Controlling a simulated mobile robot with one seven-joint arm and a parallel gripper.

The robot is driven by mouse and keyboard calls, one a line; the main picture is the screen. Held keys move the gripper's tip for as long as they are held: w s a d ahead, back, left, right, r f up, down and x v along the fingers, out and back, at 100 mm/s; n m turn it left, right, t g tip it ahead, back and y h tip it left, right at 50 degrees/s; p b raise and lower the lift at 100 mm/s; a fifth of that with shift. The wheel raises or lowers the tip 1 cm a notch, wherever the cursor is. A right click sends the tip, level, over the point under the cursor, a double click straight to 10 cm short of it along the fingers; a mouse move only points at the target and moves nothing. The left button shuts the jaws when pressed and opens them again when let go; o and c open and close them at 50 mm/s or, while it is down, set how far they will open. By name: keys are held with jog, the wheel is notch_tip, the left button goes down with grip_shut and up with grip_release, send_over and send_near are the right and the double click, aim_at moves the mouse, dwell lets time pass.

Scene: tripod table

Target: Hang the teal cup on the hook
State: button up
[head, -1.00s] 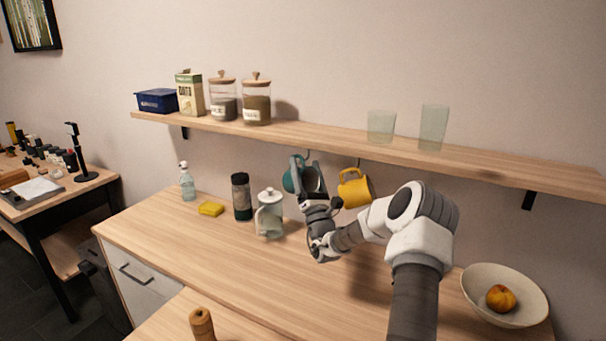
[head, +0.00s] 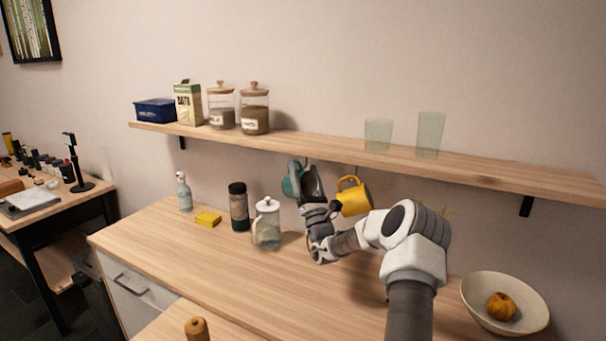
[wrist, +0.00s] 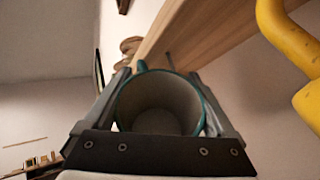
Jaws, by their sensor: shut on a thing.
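The teal cup (head: 289,186) is below the front of the wall shelf in the head view, partly hidden by my gripper (head: 305,182). The wrist view shows the cup (wrist: 120,106) between the two fingers of my gripper (wrist: 160,100), its open mouth facing the camera. My gripper is shut on the cup. A thin hook (head: 307,160) shows under the shelf just above the cup. In the wrist view, a hook (wrist: 170,62) shows near the cup's upper rim. I cannot tell whether the handle is around the hook.
A yellow mug (head: 354,197) hangs under the shelf (head: 330,146), close to the right of my gripper. Below are a glass jug (head: 267,226), a dark-lidded jar (head: 239,207) and a yellow sponge (head: 208,219). A bowl (head: 485,315) stands at the right.

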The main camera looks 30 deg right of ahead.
aim_at(312, 180)
jog(key=shift+s+d+f+m+g+h, duration=0.15)
jog(key=shift+d+f+h, duration=0.05)
jog(key=shift+d+f, duration=0.3)
jog(key=shift+s+d+f+m+g+h, duration=0.1)
jog(key=shift+d+f+m+g+h, duration=0.1)
jog(key=shift+d+f, duration=0.25)
grip_shut()
jog(key=o, duration=1.5)
grip_release()
jog(key=shift+w+d+f, duration=0.2)
jog(key=shift+d, duration=0.15)
jog(key=shift+a+r, duration=0.15)
jog(key=shift+r, duration=0.1)
